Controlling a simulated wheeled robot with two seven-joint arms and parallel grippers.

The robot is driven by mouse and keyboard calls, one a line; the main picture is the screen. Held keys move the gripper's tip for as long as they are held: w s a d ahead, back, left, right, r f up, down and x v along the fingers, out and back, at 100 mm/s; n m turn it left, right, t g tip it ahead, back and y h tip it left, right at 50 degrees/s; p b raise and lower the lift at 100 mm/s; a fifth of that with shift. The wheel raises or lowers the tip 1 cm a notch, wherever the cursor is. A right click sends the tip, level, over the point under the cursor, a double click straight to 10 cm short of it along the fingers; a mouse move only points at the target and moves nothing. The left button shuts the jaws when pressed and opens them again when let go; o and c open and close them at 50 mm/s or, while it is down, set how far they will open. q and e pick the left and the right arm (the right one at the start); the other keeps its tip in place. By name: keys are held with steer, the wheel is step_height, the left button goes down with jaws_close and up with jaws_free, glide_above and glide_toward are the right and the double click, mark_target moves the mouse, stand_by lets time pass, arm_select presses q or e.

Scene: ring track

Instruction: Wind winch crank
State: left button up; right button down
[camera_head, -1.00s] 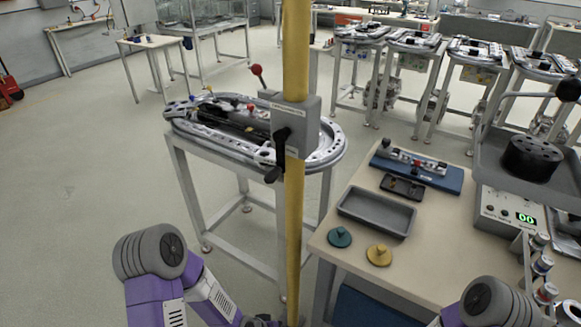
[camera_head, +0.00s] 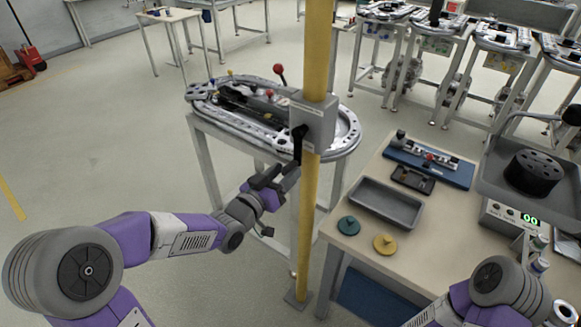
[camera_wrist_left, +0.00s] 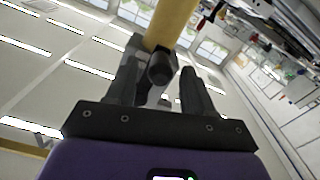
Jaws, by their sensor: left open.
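The winch is a grey box (camera_head: 313,116) fixed on an upright yellow pole (camera_head: 310,215). Its black crank (camera_head: 299,140) is on the near left face and hangs downward. My left gripper (camera_head: 277,180) is just below and left of the crank. In the left wrist view my left gripper (camera_wrist_left: 162,82) is open, with one finger on each side of the dark round crank handle (camera_wrist_left: 160,66). Whether the fingers touch it I cannot tell. The handle's end is hard to make out in the head view.
A ring track table (camera_head: 350,150) stands behind the pole. A workbench (camera_head: 350,228) to the right carries a grey tray (camera_head: 385,203), a blue-based fixture (camera_head: 430,160), and green (camera_head: 348,226) and yellow (camera_head: 385,244) knobbed discs. Open floor lies left.

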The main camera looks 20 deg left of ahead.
mark_target(294, 150)
arm_select(q)
steer(key=shift+x, duration=1.55)
steer(key=shift+c, duration=0.4)
jaws_close()
